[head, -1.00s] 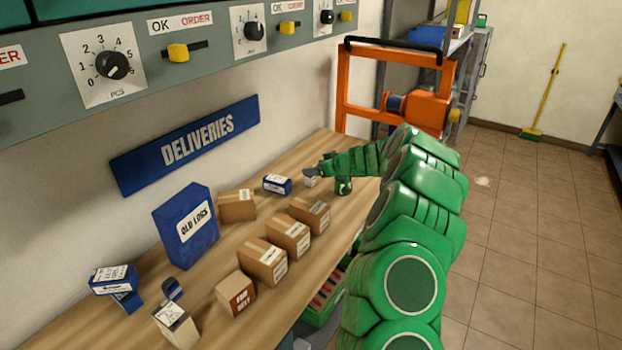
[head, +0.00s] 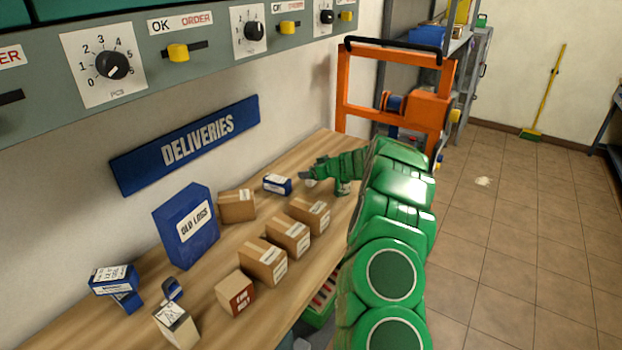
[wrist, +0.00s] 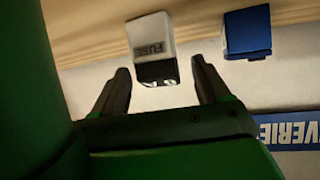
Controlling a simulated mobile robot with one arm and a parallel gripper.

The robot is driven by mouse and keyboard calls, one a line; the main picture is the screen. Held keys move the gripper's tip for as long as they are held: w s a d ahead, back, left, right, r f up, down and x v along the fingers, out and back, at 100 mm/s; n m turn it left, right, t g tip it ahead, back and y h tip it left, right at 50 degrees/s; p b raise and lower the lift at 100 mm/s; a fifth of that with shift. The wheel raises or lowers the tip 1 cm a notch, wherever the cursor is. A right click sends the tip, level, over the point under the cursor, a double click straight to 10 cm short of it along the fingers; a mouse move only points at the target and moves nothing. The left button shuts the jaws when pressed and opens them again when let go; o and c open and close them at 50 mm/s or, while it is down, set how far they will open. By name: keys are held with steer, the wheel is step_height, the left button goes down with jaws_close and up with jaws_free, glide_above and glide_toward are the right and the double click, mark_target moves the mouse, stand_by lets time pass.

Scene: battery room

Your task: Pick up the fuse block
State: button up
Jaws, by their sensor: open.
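The fuse block (wrist: 151,42) is a small white block marked FUSE with a dark end. In the wrist view it lies on the wooden bench, its dark end reaching between the tips of my gripper (wrist: 163,82). The two dark fingers stand apart, one on each side, with a gap to the block on both sides. In the head view my gripper (head: 308,177) is low over the far part of the bench, and the fuse block (head: 310,183) is a small pale patch mostly hidden by it.
A blue and white box (head: 277,184) stands just left of my gripper; its blue side shows in the wrist view (wrist: 246,32). Several brown cartons (head: 288,236) line the bench (head: 215,270). A blue OLD LOGS box (head: 187,226) stands nearer. An orange frame (head: 343,95) stands beyond.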

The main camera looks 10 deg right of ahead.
steer(key=shift+x, duration=1.2)
steer(key=c, duration=1.1)
steer(key=shift+r, duration=0.15)
